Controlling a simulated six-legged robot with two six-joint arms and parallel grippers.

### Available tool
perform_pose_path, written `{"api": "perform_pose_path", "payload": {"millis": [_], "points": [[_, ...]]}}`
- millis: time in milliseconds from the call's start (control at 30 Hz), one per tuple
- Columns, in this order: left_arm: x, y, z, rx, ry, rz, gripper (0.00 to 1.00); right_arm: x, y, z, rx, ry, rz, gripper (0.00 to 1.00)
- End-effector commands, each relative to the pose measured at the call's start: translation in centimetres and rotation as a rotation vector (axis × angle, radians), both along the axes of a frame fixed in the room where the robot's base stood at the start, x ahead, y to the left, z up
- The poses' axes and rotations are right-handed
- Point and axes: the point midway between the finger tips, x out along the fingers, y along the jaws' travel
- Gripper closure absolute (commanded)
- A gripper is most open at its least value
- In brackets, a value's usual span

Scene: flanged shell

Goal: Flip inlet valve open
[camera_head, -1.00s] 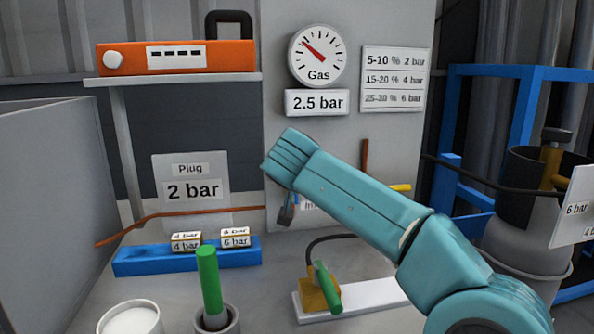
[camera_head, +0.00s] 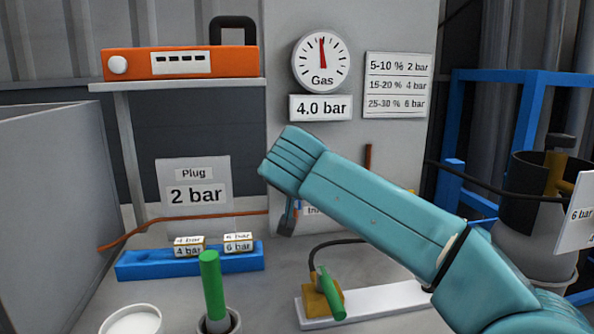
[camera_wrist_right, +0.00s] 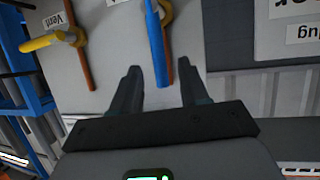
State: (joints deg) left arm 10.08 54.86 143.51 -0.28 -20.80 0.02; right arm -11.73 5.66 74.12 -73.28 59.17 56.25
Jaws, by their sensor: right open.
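The blue inlet valve handle (camera_wrist_right: 154,40) shows in the right wrist view, lying roughly along its copper-coloured pipe (camera_wrist_right: 168,14). My right gripper (camera_wrist_right: 159,72) is open, with its two dark fingers apart on either side of the handle's near end. I cannot tell whether either finger touches it. In the head view my right arm hides most of the valve and its label; a dark fingertip of the right gripper (camera_head: 287,220) shows below the arm. The gas gauge (camera_head: 321,60) has its needle about straight up, and the display below it (camera_head: 321,108) reads 4.0 bar. My left gripper is out of view.
The yellow vent handle (camera_wrist_right: 42,42) sits crosswise to its pipe beside the inlet valve. A blue tray (camera_head: 150,266) with labelled blocks, a green-handled item (camera_head: 211,285) in a cup and a green-handled valve (camera_head: 331,294) stand on the bench. A pressure chart (camera_head: 397,85) hangs right.

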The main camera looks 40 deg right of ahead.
Motion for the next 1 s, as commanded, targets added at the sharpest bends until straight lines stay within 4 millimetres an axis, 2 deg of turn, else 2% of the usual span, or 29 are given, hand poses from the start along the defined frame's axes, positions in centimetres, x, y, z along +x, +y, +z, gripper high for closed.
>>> {"api": "perform_pose_path", "payload": {"millis": [33, 200, 400, 600, 1000], "points": [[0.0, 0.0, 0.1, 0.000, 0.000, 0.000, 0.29, -1.1, 1.0, 0.8, -0.001, -0.003, 0.006, 0.56], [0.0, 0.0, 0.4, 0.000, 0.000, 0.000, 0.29, -4.2, 3.7, 2.5, -0.001, -0.003, 0.006, 0.56], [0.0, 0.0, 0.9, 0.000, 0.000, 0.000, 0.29, -6.9, 6.0, 3.9, 0.000, -0.001, 0.004, 0.56], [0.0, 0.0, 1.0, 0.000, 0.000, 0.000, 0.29, -8.0, 6.8, 4.3, -0.001, 0.002, 0.001, 0.56], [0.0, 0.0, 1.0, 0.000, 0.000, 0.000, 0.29, -8.0, 6.8, 4.3, 0.000, 0.002, -0.001, 0.56]]}}
